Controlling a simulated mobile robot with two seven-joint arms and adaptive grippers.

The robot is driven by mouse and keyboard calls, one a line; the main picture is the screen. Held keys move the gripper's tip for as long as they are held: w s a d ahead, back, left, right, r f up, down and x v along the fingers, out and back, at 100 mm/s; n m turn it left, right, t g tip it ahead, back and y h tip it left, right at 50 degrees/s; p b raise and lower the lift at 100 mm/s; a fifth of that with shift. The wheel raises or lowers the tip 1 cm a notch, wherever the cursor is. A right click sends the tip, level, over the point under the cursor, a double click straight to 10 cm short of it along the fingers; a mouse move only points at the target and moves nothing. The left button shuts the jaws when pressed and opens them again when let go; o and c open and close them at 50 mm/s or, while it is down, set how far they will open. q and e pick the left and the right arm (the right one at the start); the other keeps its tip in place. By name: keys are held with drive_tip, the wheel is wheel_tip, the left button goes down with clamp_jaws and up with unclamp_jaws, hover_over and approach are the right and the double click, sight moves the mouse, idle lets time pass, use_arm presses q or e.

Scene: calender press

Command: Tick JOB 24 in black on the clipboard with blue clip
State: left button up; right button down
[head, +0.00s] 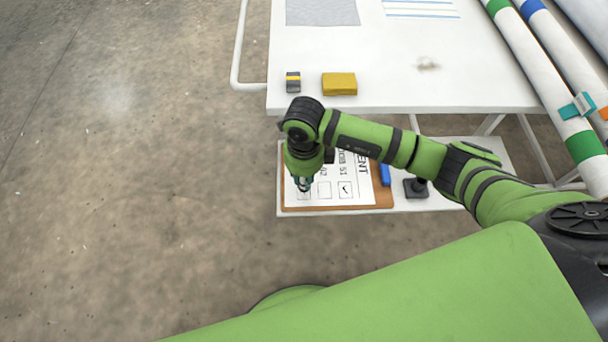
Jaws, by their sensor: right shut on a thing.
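The clipboard (383,199) with the blue clip (385,175) lies on a low white shelf, its clip end to the right. Its white sheet (332,197) reads sideways. The row that seems to read JOB 51 has a ticked box (345,188). The row ending in 42 has an empty box (324,189). A further box at the left is partly covered by my right gripper (304,184), and its label is hidden. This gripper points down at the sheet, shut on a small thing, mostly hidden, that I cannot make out. My left gripper is not in view.
A black stand (416,188) is right of the clipboard on the shelf (458,193). The white table (450,80) behind carries a yellow block (339,84) and a small grey block (293,82). White rolls (545,82) with coloured bands lie at the right.

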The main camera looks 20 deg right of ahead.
drive_tip(key=shift+s, duration=0.15)
idle(0.5)
drive_tip(key=shift+s+d, duration=0.2)
drive_tip(key=shift+s, duration=0.15)
idle(0.6)
idle(0.4)
drive_tip(key=shift+r+p, duration=2.45)
drive_tip(key=shift+r, duration=0.6)
